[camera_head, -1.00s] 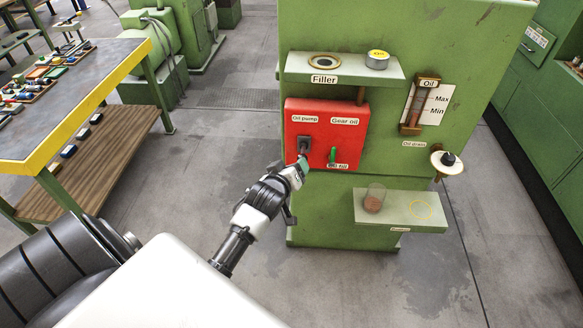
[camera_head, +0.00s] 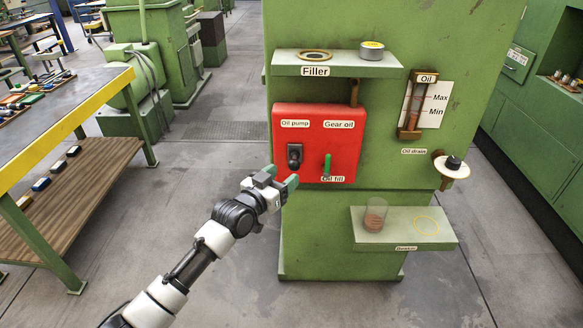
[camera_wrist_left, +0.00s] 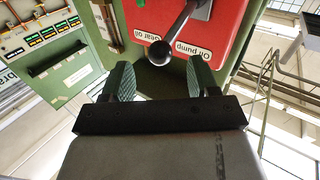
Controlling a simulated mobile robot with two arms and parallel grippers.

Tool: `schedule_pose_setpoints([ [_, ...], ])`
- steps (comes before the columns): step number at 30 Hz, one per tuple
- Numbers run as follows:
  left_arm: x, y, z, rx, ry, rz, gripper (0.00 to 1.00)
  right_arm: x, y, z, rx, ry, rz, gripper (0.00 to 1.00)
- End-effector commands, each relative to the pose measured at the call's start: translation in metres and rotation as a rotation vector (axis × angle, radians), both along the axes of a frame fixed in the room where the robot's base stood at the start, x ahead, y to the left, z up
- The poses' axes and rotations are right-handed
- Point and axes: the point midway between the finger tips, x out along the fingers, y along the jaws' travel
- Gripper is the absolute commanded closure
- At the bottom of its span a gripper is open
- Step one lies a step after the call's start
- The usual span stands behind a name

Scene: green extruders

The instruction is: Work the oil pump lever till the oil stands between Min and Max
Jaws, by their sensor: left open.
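The oil pump lever (camera_head: 294,157) is dark with a round knob, on the left of the red panel (camera_head: 345,130). In the left wrist view its ball knob (camera_wrist_left: 160,53) is just beyond and between my fingertips, apparently not gripped. My left gripper (camera_head: 281,179) is open, with green fingers, just below and left of the lever; it also shows in the left wrist view (camera_wrist_left: 160,70). The oil gauge (camera_head: 411,105) is a tube with brown oil beside Max and Min marks; its exact level is hard to read. My right gripper is not in view.
A green Oil fill handle (camera_head: 327,165) stands right of the lever. Above is a filler shelf (camera_head: 340,68) with a cap. A lower shelf (camera_head: 390,240) holds a glass (camera_head: 375,216) with brown content. A workbench (camera_head: 60,115) is at left; the floor between is clear.

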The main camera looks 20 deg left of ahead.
Motion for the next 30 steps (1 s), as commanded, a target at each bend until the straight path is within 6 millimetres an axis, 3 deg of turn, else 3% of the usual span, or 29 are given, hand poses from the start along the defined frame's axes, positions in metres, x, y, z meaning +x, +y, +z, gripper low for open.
schedule_pose_setpoints([
  [3, 0.022, -0.008, 0.001, 0.000, -0.002, 0.000, 0.40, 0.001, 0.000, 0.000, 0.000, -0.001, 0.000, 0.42],
  [9, 0.046, -0.015, 0.000, 0.000, 0.000, 0.000, 0.40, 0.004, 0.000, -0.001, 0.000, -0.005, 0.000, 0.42],
  [21, 0.052, -0.018, 0.000, 0.000, 0.001, 0.000, 0.40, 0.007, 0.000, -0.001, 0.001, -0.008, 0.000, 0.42],
  [30, 0.052, -0.019, -0.001, -0.001, 0.001, -0.001, 0.86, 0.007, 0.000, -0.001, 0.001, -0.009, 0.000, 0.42],
])
